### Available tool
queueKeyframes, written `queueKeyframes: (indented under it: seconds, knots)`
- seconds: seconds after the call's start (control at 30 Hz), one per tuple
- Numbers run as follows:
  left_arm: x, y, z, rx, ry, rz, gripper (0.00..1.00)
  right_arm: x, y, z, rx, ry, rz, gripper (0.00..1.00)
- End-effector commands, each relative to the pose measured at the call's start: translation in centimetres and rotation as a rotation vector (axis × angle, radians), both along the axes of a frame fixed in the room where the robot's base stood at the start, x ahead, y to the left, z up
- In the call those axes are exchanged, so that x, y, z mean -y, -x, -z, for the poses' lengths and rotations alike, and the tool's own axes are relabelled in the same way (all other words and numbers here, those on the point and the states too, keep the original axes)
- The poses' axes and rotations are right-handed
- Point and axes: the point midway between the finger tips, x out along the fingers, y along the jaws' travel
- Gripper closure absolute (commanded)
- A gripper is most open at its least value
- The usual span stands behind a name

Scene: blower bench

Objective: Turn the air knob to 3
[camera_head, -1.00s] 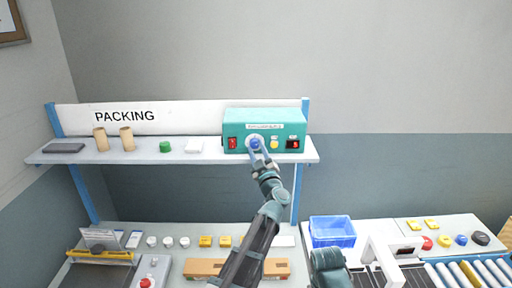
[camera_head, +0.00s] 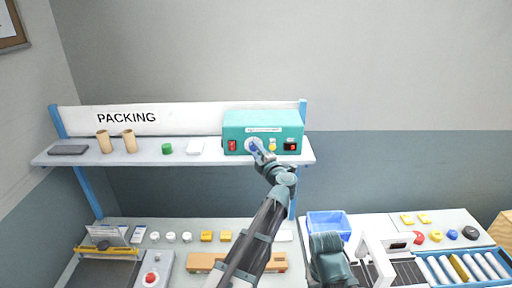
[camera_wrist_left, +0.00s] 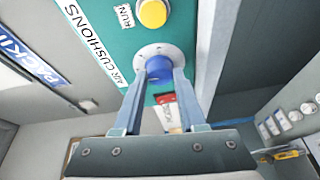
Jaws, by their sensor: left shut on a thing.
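The teal blower box (camera_head: 262,121) stands at the right end of the shelf. Its blue air knob (camera_wrist_left: 159,68) sits on a round white dial plate (camera_wrist_left: 148,53), with numbers too small to read. My left gripper (camera_head: 255,148) is shut on the blue knob, one finger on each side, and hides part of the dial. It also shows in the left wrist view (camera_wrist_left: 158,82). A yellow RUN button (camera_wrist_left: 153,12) and a red switch (camera_wrist_left: 164,98) flank the knob. The small display (camera_head: 291,146) on the box is unreadable. My right gripper's fingers do not show.
The shelf (camera_head: 75,157) also holds two cardboard tubes (camera_head: 129,141), a green cap (camera_head: 167,148) and a white block (camera_head: 195,147). Below are a brown box (camera_head: 205,262), a blue bin (camera_head: 328,225) and a roller conveyor (camera_head: 465,268). Air in front of the blower is otherwise free.

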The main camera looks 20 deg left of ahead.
Motion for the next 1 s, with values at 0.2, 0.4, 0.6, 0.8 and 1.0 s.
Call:
queueKeyframes:
  seconds: [0.2,0.4,0.6,0.8,1.0]
  knots:
    - [-0.05,-0.01,-0.24,0.025,0.087,0.0,1.0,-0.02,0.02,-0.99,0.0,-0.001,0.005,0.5]
    - [-0.05,0.0,-0.15,0.036,0.126,0.001,1.0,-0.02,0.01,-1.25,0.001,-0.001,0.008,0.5]
    - [-0.04,0.0,-0.08,0.039,0.137,0.0,1.0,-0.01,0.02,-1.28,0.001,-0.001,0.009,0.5]
    - [-0.04,0.02,-0.06,0.039,0.137,0.0,1.0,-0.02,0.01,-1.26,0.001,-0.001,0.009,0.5]
    - [-0.03,0.03,-0.06,0.039,0.137,0.0,0.38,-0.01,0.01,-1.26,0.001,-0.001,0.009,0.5]
